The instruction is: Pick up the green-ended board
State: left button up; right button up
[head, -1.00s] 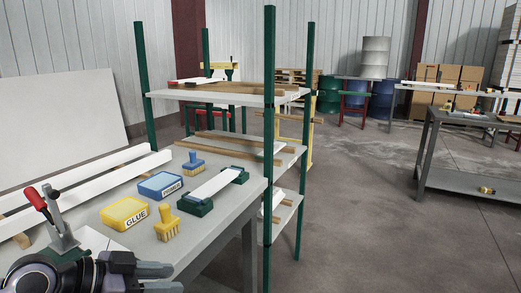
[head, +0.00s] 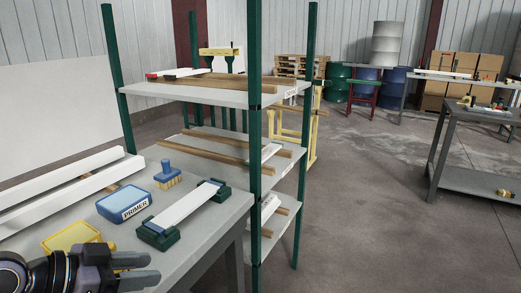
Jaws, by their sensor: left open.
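A short white board (head: 182,207) lies on the grey workbench (head: 212,222), with a dark green block at each end. I cannot tell whether the green is part of the board or supports under it. Another white board on the rack's top shelf shows a red end (head: 153,76). I make out no other clearly green-ended board. My left gripper (head: 152,270) is at the bottom left, open and empty, pointing right. It appears in front of the short board in the picture and apart from it. My right gripper is not in view.
A blue primer box (head: 124,203), a blue brush (head: 168,175) and a yellow box (head: 72,237) are on the workbench. A green-post rack (head: 254,150) with wooden boards (head: 225,150) stands beyond it. Open floor (head: 365,220) lies right, before another bench (head: 465,180).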

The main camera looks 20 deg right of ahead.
aim_at(268, 151)
jog(key=i+l+u, duration=0.1)
jog(key=i+l, duration=0.15)
jog(key=i+l+u, duration=0.1)
jog(key=l, duration=0.3)
jog(key=i+l+u, duration=0.1)
jog(key=i+l, duration=0.2)
jog(key=i+l+u, duration=0.1)
jog(key=l, duration=0.35)
jog(key=i+l+u, duration=0.1)
jog(key=i+l, duration=0.15)
jog(key=i+l+u, duration=0.1)
jog(key=l, duration=0.4)
jog(key=i+l+z, duration=0.25)
jog(key=i+l, duration=0.25)
